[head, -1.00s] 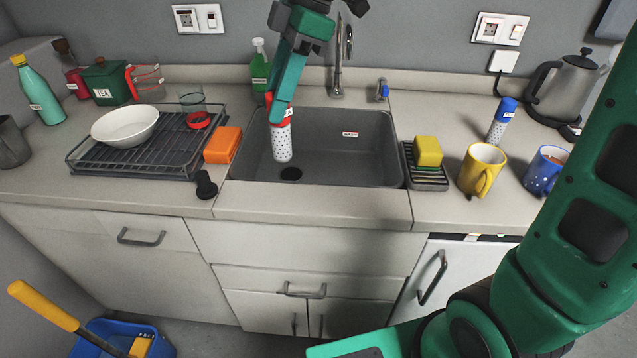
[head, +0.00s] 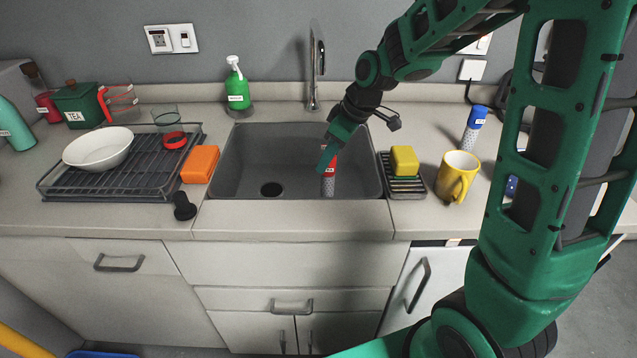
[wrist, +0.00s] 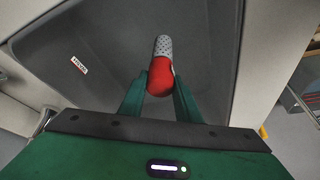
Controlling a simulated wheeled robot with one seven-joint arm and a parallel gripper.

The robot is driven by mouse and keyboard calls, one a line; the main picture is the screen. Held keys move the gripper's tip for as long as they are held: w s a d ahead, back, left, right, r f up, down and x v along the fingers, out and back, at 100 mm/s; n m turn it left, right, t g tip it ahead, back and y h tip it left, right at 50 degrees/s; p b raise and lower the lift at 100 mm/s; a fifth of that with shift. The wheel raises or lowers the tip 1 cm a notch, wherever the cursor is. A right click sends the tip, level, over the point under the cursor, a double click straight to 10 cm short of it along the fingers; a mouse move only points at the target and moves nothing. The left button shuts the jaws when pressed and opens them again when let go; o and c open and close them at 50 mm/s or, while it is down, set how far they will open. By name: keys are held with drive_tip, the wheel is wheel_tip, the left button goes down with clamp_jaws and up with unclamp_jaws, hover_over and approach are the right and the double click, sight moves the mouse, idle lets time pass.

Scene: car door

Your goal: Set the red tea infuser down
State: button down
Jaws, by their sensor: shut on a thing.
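The red tea infuser (head: 328,183) has a red top and a perforated pale lower part. My gripper (head: 328,160) is shut on its red top and holds it over the right part of the grey sink basin (head: 235,165). In the wrist view the red top of the infuser (wrist: 160,76) sits between the two green fingers of my gripper (wrist: 160,92), with the dotted part beyond them. I cannot tell whether its lower end touches the basin.
A yellow sponge (head: 404,160) on a dark rack and a yellow mug (head: 456,177) stand right of the sink. A blue-topped infuser (head: 474,128) stands behind. Left are an orange sponge (head: 200,164), a black stopper (head: 184,206) and a dish rack (head: 60,188).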

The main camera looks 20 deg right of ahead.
sight(327, 177)
drive_tip(key=shift+f, duration=3.2)
drive_tip(key=c, duration=1.3)
unclamp_jaws()
drive_tip(key=v, duration=1.2)
